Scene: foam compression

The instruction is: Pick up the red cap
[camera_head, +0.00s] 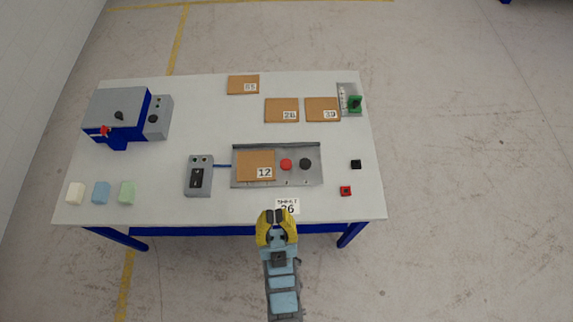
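A small red square piece (346,191) with a darker spot on it lies on the right part of the table, near the front. A round red piece (286,164) sits in the grey metal tray (313,180) at the middle of the table. I cannot tell which of the two is the red cap.
A round black piece (305,164) and board 12 (254,165) share the tray. A black square piece (356,164) lies behind the red square one. A grey box (199,177) stands left of the tray, three foam blocks (101,192) front left, and a blue-grey machine (117,112) back left.

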